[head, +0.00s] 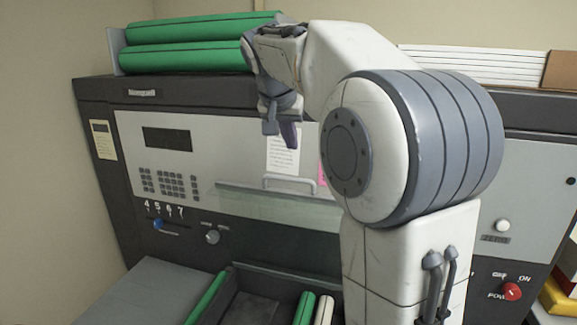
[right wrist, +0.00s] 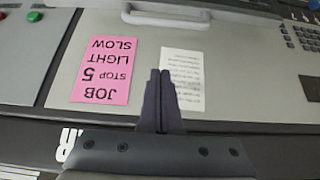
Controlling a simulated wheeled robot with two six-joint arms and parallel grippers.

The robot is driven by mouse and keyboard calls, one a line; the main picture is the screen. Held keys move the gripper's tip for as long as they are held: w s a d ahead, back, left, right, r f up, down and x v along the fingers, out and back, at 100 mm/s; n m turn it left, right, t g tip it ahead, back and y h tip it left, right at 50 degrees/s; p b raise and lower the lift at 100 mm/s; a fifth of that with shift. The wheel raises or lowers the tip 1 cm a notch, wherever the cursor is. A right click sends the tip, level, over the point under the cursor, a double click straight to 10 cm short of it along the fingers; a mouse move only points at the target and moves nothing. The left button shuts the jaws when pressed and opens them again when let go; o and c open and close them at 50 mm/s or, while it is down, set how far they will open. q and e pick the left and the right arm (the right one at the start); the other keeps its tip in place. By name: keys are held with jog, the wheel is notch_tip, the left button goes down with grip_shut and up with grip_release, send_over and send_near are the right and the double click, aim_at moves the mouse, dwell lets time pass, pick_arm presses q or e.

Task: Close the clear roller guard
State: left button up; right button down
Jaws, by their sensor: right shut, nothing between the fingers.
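The clear roller guard (head: 270,205) is a see-through greenish panel on the machine front, below the keypad panel. Its lower part hangs in front of the dark roller opening; my arm hides its right end. A pale bar handle (head: 290,182) sits just above its top edge, and a pale bar also shows at the top of the right wrist view (right wrist: 175,17). My right gripper (head: 282,130) is shut and empty, pointing down, above the handle and apart from it. In the right wrist view its fingertips (right wrist: 160,75) lie together over the panel beside a white notice. My left gripper is not in view.
Green rolls (head: 195,40) lie in a rack on the machine's top left. White sheets (head: 470,62) are stacked at top right. A pink job note (right wrist: 97,70) and a white notice (right wrist: 182,80) are on the front panel. A grey table (head: 150,293) juts out at lower left.

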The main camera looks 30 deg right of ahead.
jog(key=p, duration=0.2)
send_over(291, 192)
jog(key=w+d, duration=0.3)
notch_tip(291, 192, down, 6)
jog(key=shift+d, duration=0.1)
jog(key=shift+s+a+f+p, duration=0.25)
jog(key=shift+s+a+p, duration=0.15)
jog(key=shift+s+a, duration=0.75)
jog(key=shift+s+a+f, duration=0.1)
jog(key=shift+a+f, duration=0.15)
jog(key=shift+a, duration=0.1)
jog(key=shift+a, duration=0.15)
